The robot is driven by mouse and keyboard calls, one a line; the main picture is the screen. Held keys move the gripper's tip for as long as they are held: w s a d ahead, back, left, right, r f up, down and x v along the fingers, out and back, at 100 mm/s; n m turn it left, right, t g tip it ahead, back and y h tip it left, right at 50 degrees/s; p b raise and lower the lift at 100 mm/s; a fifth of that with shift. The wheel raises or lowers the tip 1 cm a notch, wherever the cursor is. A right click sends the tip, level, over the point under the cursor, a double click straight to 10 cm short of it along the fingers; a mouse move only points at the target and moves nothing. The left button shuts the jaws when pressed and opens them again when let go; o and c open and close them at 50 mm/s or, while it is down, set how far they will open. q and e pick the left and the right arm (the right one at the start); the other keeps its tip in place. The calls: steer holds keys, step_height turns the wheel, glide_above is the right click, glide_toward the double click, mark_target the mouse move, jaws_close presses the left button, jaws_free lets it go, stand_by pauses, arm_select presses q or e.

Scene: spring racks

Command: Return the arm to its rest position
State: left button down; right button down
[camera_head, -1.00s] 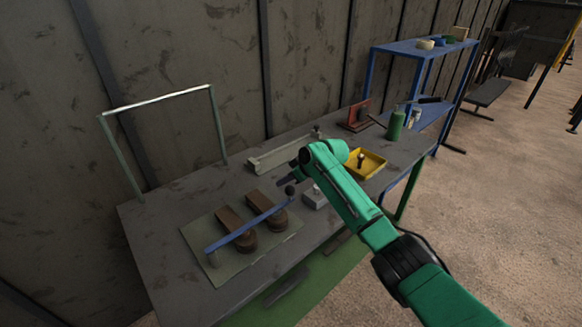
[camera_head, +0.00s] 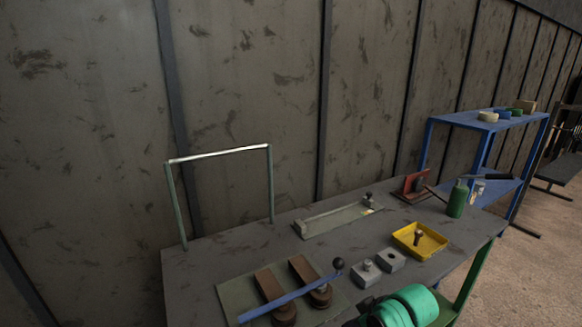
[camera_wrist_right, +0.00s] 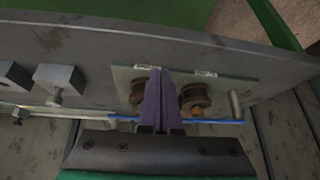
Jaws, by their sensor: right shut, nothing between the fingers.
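My right arm (camera_head: 405,308) shows as green links at the bottom edge of the head view, in front of the workbench; its gripper is not clear there. In the right wrist view the right gripper (camera_wrist_right: 161,100) has its two purple fingers together, with nothing between them. Beyond the fingers is a plate (camera_wrist_right: 240,92) with two brown rounded parts and a blue bar. The plate also shows in the head view (camera_head: 237,298), where the blue lever (camera_head: 290,297) ends in a black knob. My left gripper is in neither view.
A metal frame (camera_head: 220,154) rises at the left. A blue shelf (camera_head: 455,120) stands at the right.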

steer(key=s+d+f+m+g+h, duration=0.15)
steer(key=s+d, duration=0.25)
steer(key=s, duration=0.5)
steer(key=s+d+f+m+h, duration=0.2)
steer(key=s+d+f+m, duration=0.1)
steer(key=s, duration=0.7)
step_height(320, 180, down, 21)
steer(key=g, duration=0.1)
steer(key=s+d+f+g, duration=0.1)
steer(key=s+d+f, duration=0.1)
steer(key=s+f, duration=1.4)
steer(key=shift+s+d+f+n, duration=0.2)
steer(key=shift+s+d+n, duration=0.2)
steer(key=shift+s, duration=0.8)
steer(key=shift+g, duration=0.25)
